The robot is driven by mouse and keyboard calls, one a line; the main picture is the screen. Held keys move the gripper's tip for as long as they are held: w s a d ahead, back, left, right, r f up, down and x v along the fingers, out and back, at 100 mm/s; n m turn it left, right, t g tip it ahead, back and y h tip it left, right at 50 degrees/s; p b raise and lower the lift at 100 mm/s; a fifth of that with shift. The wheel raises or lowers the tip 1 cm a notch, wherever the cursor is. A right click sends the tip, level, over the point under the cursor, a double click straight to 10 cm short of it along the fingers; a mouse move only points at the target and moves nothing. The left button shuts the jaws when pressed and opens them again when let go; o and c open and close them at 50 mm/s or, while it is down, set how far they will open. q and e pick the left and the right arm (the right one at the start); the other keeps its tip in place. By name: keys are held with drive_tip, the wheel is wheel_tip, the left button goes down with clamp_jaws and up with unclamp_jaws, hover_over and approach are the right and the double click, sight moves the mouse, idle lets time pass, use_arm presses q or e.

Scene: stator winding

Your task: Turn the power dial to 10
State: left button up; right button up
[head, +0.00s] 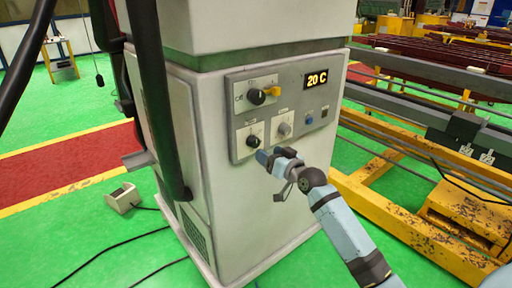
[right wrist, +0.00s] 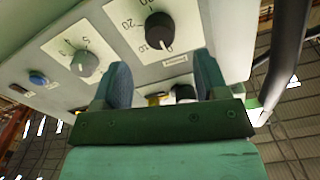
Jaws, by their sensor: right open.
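The grey control panel (head: 236,112) is on the front of a pale cabinet. Its lower left black dial (head: 252,141) shows in the right wrist view (right wrist: 159,30) beside the numbers 10, 20 and 30; its white mark points toward a small label strip, near the 10. I cannot read which dial is labelled power. A grey knob (head: 285,128) with a 5 on its scale sits beside it; it also shows in the right wrist view (right wrist: 84,64). My right gripper (head: 273,157) is open and empty, just below the black dial, its fingers (right wrist: 163,78) apart from it. My left gripper is out of view.
Above are another black dial (head: 256,97), a yellow handle (head: 272,91) and a display (head: 317,78) reading 20 C. A blue button (head: 309,120) is to the right. Yellow frames and rails (head: 400,185) stand right of the cabinet. A small box (head: 122,197) and cables lie on the floor.

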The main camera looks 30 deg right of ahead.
sight(256, 145)
drive_tip(key=w, duration=0.7)
drive_tip(key=shift+w+a, duration=0.15)
drive_tip(key=shift+a, duration=0.05)
drive_tip(key=c, duration=0.9)
